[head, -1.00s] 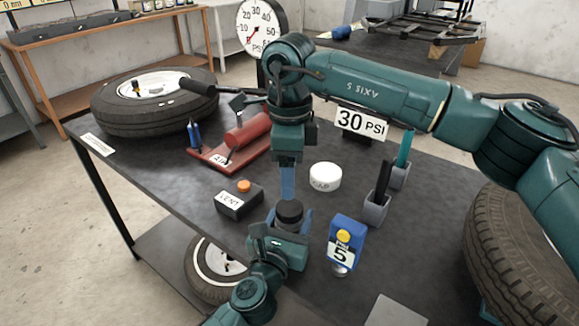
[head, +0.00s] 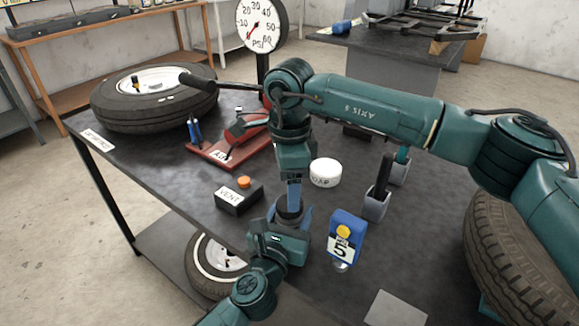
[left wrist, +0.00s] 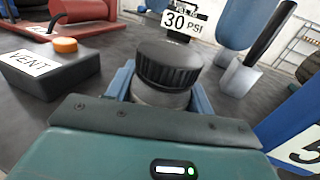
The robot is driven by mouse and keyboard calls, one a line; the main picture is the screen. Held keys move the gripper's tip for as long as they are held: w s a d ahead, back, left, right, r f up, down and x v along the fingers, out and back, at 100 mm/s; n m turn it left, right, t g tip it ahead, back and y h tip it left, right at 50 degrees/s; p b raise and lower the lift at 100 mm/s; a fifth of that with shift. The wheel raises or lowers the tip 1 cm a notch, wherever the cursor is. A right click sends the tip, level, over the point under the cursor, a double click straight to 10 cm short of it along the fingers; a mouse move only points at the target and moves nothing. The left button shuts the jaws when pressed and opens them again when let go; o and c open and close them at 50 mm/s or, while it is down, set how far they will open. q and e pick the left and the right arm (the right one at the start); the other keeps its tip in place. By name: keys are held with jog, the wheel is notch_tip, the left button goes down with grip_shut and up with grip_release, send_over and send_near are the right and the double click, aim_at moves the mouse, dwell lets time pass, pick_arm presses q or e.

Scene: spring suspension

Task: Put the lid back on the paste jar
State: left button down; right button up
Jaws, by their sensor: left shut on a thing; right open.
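The paste jar (left wrist: 160,96) is grey and upright in my left gripper (head: 287,222), whose blue fingers stand on both sides of it in the left wrist view. The black ribbed lid (left wrist: 168,64) sits on top of the jar and looks level; I cannot tell whether it is fully tightened. In the head view the lid (head: 289,205) is partly covered by my right gripper (head: 294,195). My right gripper points down just above the lid. Its blue fingers are apart, and one shows behind the lid in the left wrist view.
A black VENT box (head: 238,196) with an orange button stands left of the jar. A white round CAP item (head: 325,173) is behind it. A blue device marked 5 (head: 345,238) and grey holders (head: 376,205) stand right.

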jog(key=shift+f, duration=1.75)
jog(key=shift+c, duration=0.4)
jog(key=c, duration=0.9)
jog(key=o, duration=1.1)
notch_tip(320, 180, up, 12)
jog(key=shift+r, duration=0.1)
pick_arm(q)
jog(key=shift+c, duration=2.4)
grip_release()
